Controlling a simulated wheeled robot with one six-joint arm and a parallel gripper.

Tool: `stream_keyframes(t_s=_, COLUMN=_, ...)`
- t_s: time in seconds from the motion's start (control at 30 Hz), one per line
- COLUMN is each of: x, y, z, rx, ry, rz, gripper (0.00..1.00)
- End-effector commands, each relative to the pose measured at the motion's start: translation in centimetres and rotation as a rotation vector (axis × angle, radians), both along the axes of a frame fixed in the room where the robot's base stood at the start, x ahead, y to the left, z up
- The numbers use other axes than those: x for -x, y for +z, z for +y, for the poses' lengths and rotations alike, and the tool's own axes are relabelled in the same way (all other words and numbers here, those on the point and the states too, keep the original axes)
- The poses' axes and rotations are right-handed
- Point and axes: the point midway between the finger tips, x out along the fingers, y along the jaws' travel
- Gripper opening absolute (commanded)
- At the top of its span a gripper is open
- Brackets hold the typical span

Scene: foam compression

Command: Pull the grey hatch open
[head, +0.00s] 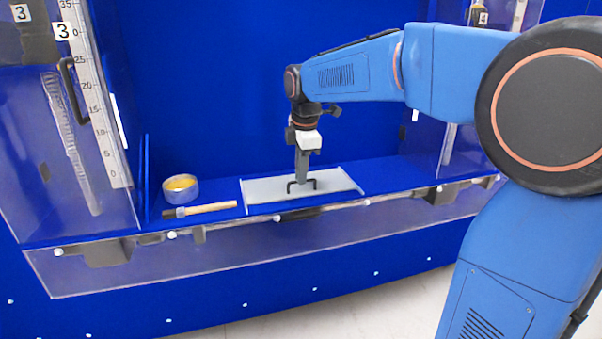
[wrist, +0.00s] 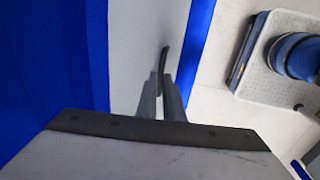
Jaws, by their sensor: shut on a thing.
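The grey hatch (head: 265,189) is a flat light-grey panel on the blue shelf, lying level and looking closed. A black handle (head: 302,186) stands up from it. My gripper (head: 302,180) reaches down from above and is shut on the handle. In the wrist view the fingers of my gripper (wrist: 164,106) close around the dark handle (wrist: 164,62), with the grey hatch (wrist: 138,45) behind them. The fingertips hide part of the handle.
A round tin with yellow contents (head: 181,187) and a brush with a wooden handle (head: 200,209) lie left of the hatch. A clear-fronted column with a scale (head: 100,100) stands at left. A clear rail (head: 200,255) runs along the shelf's front edge.

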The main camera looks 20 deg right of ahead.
Motion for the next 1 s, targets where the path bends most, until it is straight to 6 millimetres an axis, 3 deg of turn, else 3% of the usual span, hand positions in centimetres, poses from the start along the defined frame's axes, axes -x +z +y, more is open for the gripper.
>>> stream_keyframes(t_s=0.8, x=0.0, y=0.1, z=0.0, rx=0.0, ry=0.0, rz=-0.001, gripper=0.0)
stream_keyframes(t_s=1.0, x=1.7, y=0.1, z=0.0, rx=0.0, ry=0.0, rz=-0.001, gripper=0.0)
